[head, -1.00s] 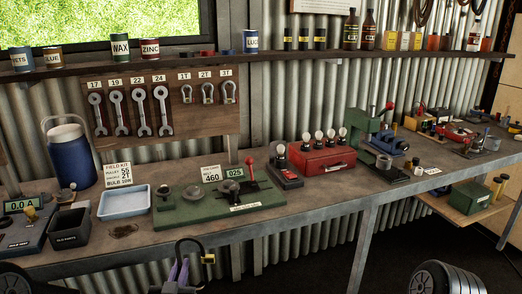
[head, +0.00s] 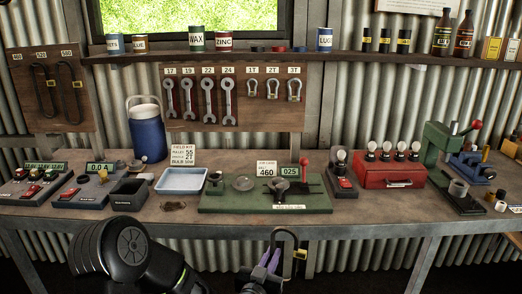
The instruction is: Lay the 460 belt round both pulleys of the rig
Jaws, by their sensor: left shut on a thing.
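The rig has a green base (head: 225,204) on the bench, centre. A grey round pulley (head: 243,183) sits on its left part and a darker pulley (head: 280,186) to the right of it. A red-knobbed lever (head: 306,163) stands at its right, and no belt is round the pulleys. My left gripper (head: 269,262), with purple fingers, is shut on a black belt (head: 291,236) with a yellow tag, in front of the bench edge below the rig. The belt's lower part is hidden. Its number is not readable. My right gripper is not in view.
A card reading 460 (head: 266,169) and a 025 display (head: 290,171) stand behind the rig. A blue tray (head: 181,181) is to its left, a lamp stand (head: 342,182) and red case (head: 390,175) to its right. Belts (head: 68,75) hang on the left board.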

